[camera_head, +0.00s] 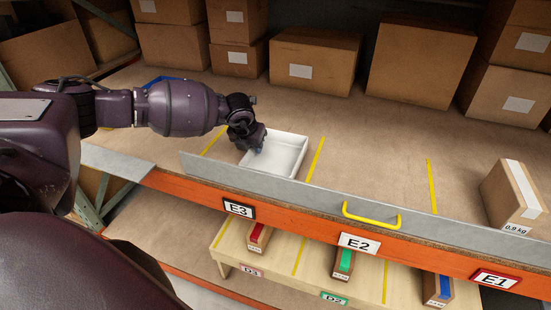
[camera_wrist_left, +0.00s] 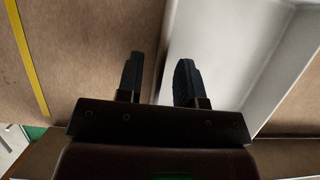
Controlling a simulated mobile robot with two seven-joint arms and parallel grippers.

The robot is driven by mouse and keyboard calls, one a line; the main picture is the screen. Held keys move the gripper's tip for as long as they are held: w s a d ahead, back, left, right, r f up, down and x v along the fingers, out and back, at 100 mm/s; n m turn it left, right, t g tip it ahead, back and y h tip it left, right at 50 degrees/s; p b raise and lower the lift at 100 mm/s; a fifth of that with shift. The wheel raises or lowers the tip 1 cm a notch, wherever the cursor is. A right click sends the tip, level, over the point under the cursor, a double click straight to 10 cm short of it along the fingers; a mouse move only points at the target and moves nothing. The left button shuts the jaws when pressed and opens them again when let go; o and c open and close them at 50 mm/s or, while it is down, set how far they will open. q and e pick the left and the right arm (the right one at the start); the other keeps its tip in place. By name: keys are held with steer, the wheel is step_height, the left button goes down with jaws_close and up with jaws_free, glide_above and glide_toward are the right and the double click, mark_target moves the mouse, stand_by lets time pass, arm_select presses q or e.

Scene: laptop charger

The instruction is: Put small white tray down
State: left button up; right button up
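The small white tray (camera_head: 283,153) is on the upper shelf, above the E3 label and just behind the grey front lip. It looks level and empty. My left gripper (camera_head: 250,146) is at the tray's left edge. In the left wrist view, the two fingers of my left gripper (camera_wrist_left: 162,80) are apart, with the tray's wall (camera_wrist_left: 169,40) between them. A gap shows between the left finger and the wall, so the fingers do not look closed on it. Part of the tray's left side is hidden behind the gripper. My right gripper is not in view.
A grey lip (camera_head: 330,196) with a yellow handle (camera_head: 371,214) runs along the shelf front. Cardboard boxes (camera_head: 313,60) stand along the back. A 0.9 kg box (camera_head: 512,192) stands at the right. The shelf right of the tray (camera_head: 375,150) is clear. A blue item (camera_head: 160,80) lies behind my arm.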

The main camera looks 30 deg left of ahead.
arm_select(q)
steer(key=shift+w+f, duration=0.1)
steer(key=shift+f, duration=0.2)
jaws_close()
step_height(320, 180, up, 20)
steer(key=shift+b, duration=0.4)
